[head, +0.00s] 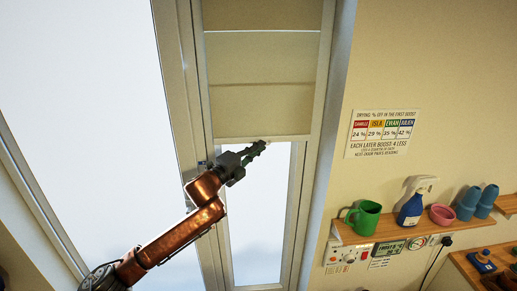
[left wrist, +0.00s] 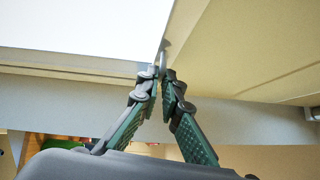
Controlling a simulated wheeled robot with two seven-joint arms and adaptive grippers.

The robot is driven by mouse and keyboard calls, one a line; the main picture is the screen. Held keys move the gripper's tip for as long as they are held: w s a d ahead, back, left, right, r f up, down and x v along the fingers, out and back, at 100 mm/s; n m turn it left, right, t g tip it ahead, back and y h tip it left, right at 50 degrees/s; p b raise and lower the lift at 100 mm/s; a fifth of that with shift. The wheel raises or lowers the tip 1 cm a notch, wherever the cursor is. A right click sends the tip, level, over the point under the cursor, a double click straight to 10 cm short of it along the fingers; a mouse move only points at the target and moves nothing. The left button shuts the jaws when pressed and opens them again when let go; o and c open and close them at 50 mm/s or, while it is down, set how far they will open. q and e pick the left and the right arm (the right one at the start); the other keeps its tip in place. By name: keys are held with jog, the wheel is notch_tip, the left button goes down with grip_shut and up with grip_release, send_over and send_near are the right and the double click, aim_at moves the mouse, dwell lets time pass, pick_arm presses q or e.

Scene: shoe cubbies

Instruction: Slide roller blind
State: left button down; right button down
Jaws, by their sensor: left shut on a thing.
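The beige roller blind (head: 262,92) hangs over the upper part of a narrow window, with bright glass showing below its lower edge. In the left wrist view the blind (left wrist: 240,50) fills the upper right. My left gripper (head: 262,146) is at the blind's lower edge, near its middle. In the left wrist view its fingertips (left wrist: 160,72) are closed together on a small, thin grey pull tab (left wrist: 163,57) at the blind's edge. My right gripper is in neither view.
A pale window frame (head: 313,150) surrounds the blind. A poster (head: 382,133) hangs above.

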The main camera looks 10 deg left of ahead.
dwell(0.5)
